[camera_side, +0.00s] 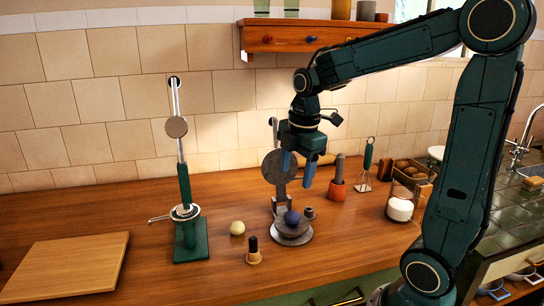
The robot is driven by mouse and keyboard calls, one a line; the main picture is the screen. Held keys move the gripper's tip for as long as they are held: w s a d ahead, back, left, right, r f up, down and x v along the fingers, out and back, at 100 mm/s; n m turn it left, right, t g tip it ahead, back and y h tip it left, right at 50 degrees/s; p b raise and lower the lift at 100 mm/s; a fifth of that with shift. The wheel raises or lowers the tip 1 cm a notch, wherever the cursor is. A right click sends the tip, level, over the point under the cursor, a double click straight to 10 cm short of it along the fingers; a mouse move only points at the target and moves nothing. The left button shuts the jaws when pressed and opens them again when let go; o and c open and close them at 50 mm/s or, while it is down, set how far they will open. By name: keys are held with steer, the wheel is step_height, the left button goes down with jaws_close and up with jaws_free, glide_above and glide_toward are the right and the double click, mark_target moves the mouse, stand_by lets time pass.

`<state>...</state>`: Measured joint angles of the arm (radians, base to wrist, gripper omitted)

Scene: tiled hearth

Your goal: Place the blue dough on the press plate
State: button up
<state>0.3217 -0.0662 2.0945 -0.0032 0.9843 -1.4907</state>
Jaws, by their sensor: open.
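The blue dough (291,217) is a dark blue ball resting on the round grey press plate (292,238). The upper disc of the press (279,167) is swung up behind it. My gripper (297,171) is above the dough and apart from it, with its blue fingers spread and nothing between them. The fingers and wrist cover part of the press behind.
A pale dough ball (237,228) and a small dark-handled stamp (253,252) lie left of the press. A green stand (190,240) and a wooden board (65,267) are farther left. An orange pot (338,190) and white jar (400,209) stand right.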

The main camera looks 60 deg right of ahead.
steer(key=s+a+r+m+t, duration=0.2)
steer(key=s+a+m+t, duration=0.2)
steer(key=s+a+m, duration=0.6)
steer(key=s+m, duration=0.3)
steer(key=shift+r, duration=0.35)
